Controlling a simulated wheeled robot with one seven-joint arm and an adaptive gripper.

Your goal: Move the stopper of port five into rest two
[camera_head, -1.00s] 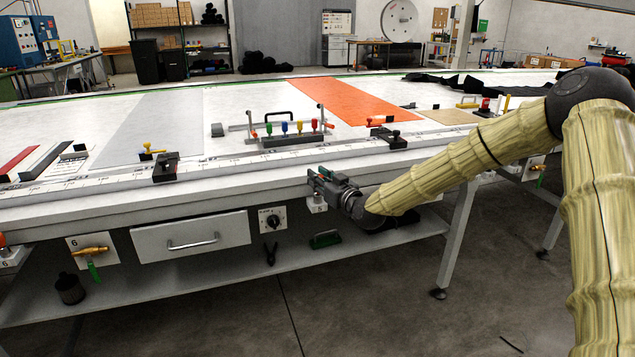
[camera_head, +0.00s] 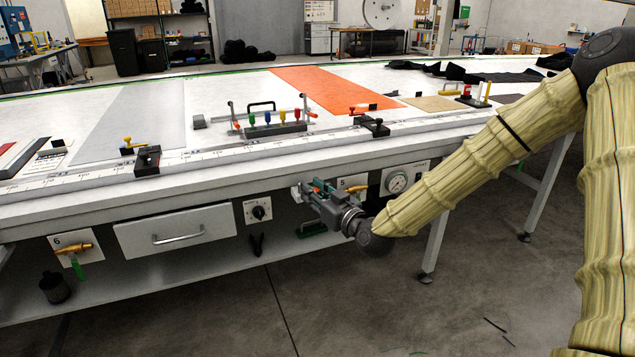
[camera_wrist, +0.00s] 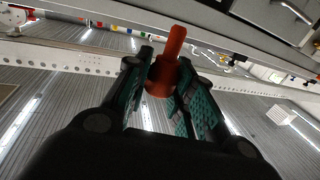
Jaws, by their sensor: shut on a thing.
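In the wrist view, a red-orange stopper (camera_wrist: 163,75) with a thick body and a narrower stem sits between the teal-padded fingers of my gripper (camera_wrist: 158,82). The gripper is shut on it, and no block shows around it there. In the head view, my gripper (camera_head: 312,190) is at the table's front edge, beside a small white block (camera_head: 296,192) that it partly hides. A panel marked 5 (camera_head: 346,182) with a brass valve is just right of the fingers. I cannot make out rest two.
The table's front edge (camera_head: 215,187) runs above a drawer (camera_head: 175,233), a dial plate (camera_head: 258,209) and a round gauge (camera_head: 397,181). A lower shelf holds a green object (camera_head: 311,229). Panel six (camera_head: 70,248) is at left.

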